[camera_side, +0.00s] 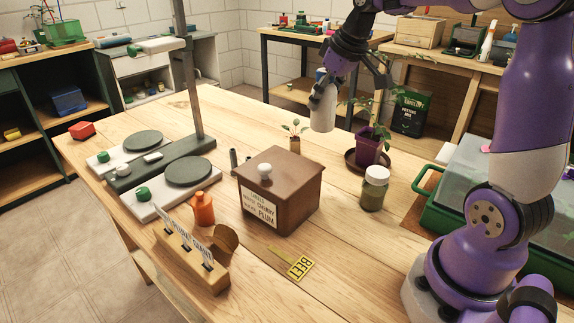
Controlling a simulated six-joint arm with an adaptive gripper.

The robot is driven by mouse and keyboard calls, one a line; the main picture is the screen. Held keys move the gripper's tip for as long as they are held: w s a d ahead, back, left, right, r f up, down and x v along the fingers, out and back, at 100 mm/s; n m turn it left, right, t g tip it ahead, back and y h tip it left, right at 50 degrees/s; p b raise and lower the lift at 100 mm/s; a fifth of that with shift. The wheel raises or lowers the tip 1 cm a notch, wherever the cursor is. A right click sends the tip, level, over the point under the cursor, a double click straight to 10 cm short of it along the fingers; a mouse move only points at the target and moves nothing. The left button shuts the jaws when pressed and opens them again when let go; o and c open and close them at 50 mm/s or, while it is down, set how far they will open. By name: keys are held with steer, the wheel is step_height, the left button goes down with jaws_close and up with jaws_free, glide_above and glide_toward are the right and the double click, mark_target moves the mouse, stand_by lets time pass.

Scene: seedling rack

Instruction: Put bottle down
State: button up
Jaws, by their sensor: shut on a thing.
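My gripper (329,88) is in the upper middle of the side view, pointing down above the table. It is shut on a pale, whitish bottle (322,110), which hangs roughly upright above the tabletop, behind the brown box and left of the potted plant. The bottle's upper part is partly hidden by the fingers. The wooden table (345,255) is below.
A brown box (280,195) with a white knob stands mid-table. A small seedling pot (295,144), a plant in a purple pot (368,150) and a lidded jar (374,190) stand nearby. An orange bottle (202,210) and label holder (190,258) are front left.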

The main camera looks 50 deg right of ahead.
steer(key=shift+a+r, duration=0.2)
steer(key=shift+r, duration=0.4)
steer(key=shift+a+r, duration=0.2)
steer(key=shift+r, duration=0.35)
steer(key=s+a+n+g+y, duration=0.1)
steer(key=s+a+n+y, duration=0.25)
steer(key=a+n, duration=1.2)
steer(key=s+a+n+g+y, duration=0.1)
steer(key=s+a+n+g, duration=0.35)
steer(key=s+a, duration=1.35)
steer(key=shift+w+d+f, duration=0.75)
steer(key=shift+w+f, duration=1.2)
steer(key=shift+f, duration=0.75)
steer(key=shift+w+d+f, duration=0.75)
steer(key=shift+w+f, duration=1.15)
steer(key=shift+f, duration=0.8)
steer(key=shift+w+d+f, duration=0.75)
steer(key=shift+w+f, duration=1.2)
steer(key=shift+f, duration=0.75)
steer(key=shift+f, duration=0.15)
